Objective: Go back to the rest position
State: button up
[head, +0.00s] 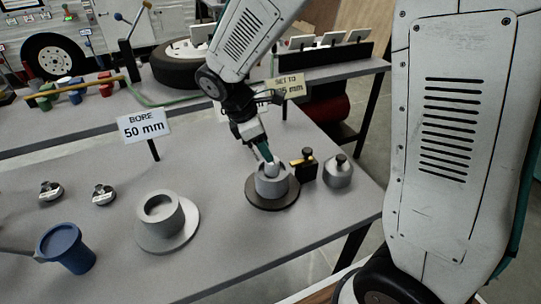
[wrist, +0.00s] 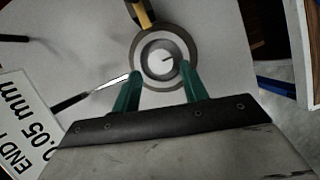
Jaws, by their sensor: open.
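My gripper (head: 267,157) is over a grey cylinder (head: 271,187) that stands on a dark round base (head: 272,203) near the right end of the table. In the wrist view my gripper (wrist: 161,80) shows two green fingers spread apart, with the cylinder's ring (wrist: 147,54) just beyond the tips. A pale round piece (wrist: 163,62) with a dark mark sits inside the ring. Nothing shows between the fingers; whether the tips touch the cylinder, I cannot tell.
A black-and-yellow block (head: 304,166) and a grey knobbed weight (head: 338,171) stand close right of the cylinder. A sign reading "BORE 50 mm" (head: 144,124), a grey flanged cup (head: 166,221) and a blue cup (head: 66,248) are further left. The front middle of the table is clear.

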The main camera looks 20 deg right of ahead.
jog(key=shift+v, duration=1)
jog(key=s+d+r+m+t+y, duration=0.1)
jog(key=s+d+r+m+y, duration=0.1)
jog(key=s+r+m, duration=0.3)
jog(key=s+d+r+m+t+y, duration=0.1)
jog(key=s+d+r+m, duration=0.3)
jog(key=s+m, duration=0.6)
jog(key=shift+s+r+m+t+y, duration=0.35)
jog(key=shift+s+r+y, duration=0.55)
jog(key=shift+s, duration=2.9)
jog(key=shift+r, duration=0.2)
